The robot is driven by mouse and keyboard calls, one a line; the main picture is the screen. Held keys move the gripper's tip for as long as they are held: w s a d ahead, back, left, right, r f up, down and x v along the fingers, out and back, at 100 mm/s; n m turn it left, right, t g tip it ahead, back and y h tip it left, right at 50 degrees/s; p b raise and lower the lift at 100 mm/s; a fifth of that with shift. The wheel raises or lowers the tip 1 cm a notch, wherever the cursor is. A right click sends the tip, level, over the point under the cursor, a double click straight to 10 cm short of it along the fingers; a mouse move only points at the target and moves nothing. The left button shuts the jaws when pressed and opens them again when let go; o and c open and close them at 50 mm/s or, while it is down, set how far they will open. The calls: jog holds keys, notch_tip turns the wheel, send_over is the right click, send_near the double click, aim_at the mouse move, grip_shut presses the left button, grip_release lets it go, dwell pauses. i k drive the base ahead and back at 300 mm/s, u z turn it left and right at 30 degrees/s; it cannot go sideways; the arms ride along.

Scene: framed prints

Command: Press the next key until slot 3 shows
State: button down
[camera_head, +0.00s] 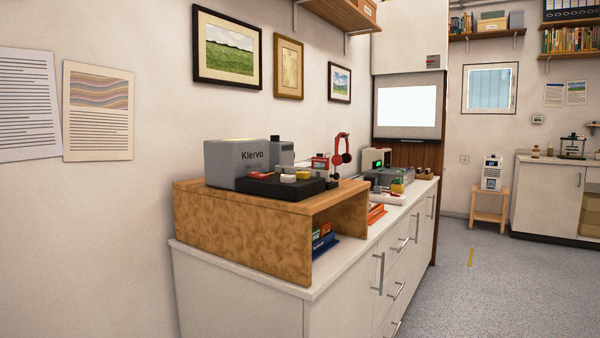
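A grey device marked "Kiervo" (238,163) stands on a wooden riser on the counter, left of centre. A black base (268,188) juts out in front of it and carries red, yellow and pale key-like blocks. The pale block (288,178) is near its right part. Labels on the keys are too small to read, and I cannot tell which is the next key. No slot number is readable. A blank white lit screen (408,106) shows farther back. My gripper is not in view.
More devices (390,178) stand farther along. A small wooden stool (489,205) is at the right.

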aim_at(299, 174)
jog(key=z, duration=0.65)
jog(key=i, duration=0.9)
jog(key=u, duration=0.65)
